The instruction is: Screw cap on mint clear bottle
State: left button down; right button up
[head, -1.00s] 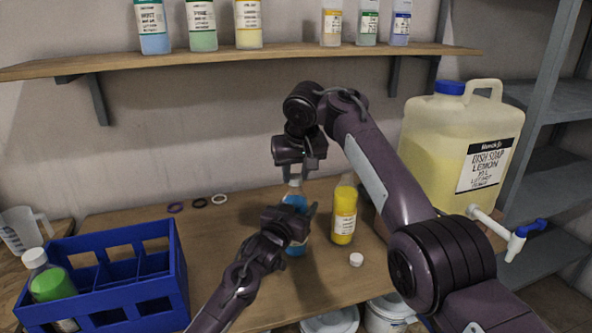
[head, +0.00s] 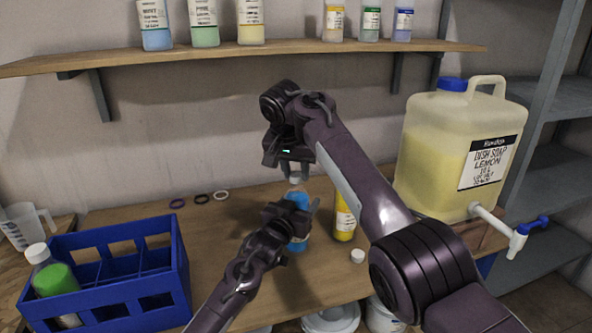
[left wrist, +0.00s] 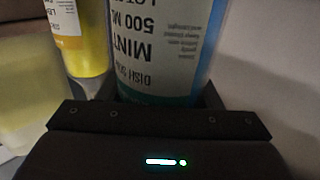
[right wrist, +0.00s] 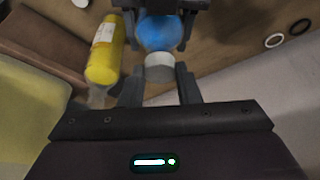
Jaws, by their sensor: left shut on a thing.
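The mint bottle (head: 300,201) holds blue liquid and stands upright on the table; its "MINT" label shows in the left wrist view (left wrist: 160,45). My left gripper (head: 288,218) is shut around its body. A white cap (right wrist: 159,68) sits at the top of the bottle; it also shows in the head view (head: 295,179). Whether it is fully tight cannot be told. My right gripper (right wrist: 160,88) is open above the cap, its fingers spread with a gap on each side of it. In the head view the right gripper (head: 294,168) is just over the bottle's top.
A yellow bottle (head: 344,215) without a cap stands close on the right, with a loose white cap (head: 357,255) near it. A blue crate (head: 100,240) with a green bottle (head: 54,280) is at left. Rings (head: 200,198) lie behind. A big soap jug (head: 440,150) stands right.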

jog(key=o, duration=0.4)
jog(key=shift+o, duration=0.2)
jog(key=shift+r, duration=2.3)
jog(key=o, duration=0.6)
jog(key=v, duration=1.2)
jog(key=shift+w, duration=0.1)
